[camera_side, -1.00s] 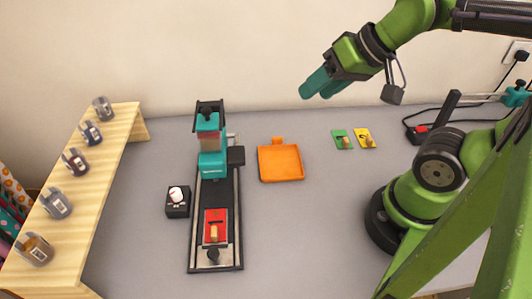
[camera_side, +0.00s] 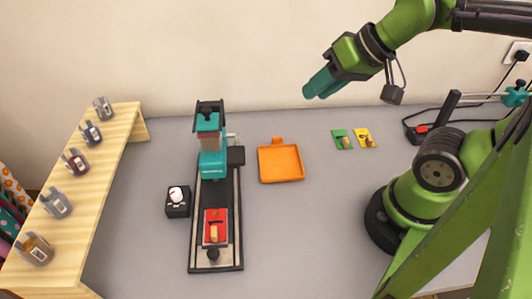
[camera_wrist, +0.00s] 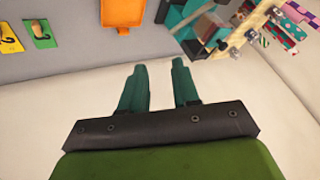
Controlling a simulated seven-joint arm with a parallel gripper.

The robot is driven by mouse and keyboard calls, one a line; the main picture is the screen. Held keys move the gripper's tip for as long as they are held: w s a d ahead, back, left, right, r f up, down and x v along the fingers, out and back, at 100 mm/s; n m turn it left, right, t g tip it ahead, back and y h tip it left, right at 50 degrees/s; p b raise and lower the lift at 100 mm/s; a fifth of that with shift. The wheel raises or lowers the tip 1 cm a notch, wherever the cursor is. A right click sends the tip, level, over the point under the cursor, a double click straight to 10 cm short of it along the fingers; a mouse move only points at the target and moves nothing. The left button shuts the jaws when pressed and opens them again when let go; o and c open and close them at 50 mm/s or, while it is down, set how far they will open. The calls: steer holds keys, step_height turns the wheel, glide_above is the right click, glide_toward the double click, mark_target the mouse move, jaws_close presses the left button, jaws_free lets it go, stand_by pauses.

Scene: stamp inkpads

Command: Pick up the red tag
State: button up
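The red tag (camera_side: 208,220) lies flat on the near part of the stamping press's dark track (camera_side: 223,258). It has a small light wooden grip piece on it and a black knob stands just in front of it. My gripper (camera_side: 318,85) is high above the back of the table, far up and right of the red tag, touching nothing. In the wrist view, the two teal fingers of my gripper (camera_wrist: 159,72) are apart with nothing between them. I cannot make out the red tag in the wrist view.
The teal press (camera_side: 212,165) stands behind the red tag. An orange tray (camera_side: 281,178), green tag (camera_side: 337,134) and yellow tag (camera_side: 360,132) lie to its right. A black box (camera_side: 178,211) with a white top piece is left of the track. A wooden shelf (camera_side: 85,240) holds several stamps.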

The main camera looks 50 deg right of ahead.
steer(key=m+g+h, duration=0.2)
steer(key=m+g, duration=0.3)
steer(key=g, duration=0.2)
glide_above(214, 231)
step_height(214, 231, down, 6)
step_height(214, 231, down, 16)
steer(key=shift+f, duration=0.1)
jaws_close()
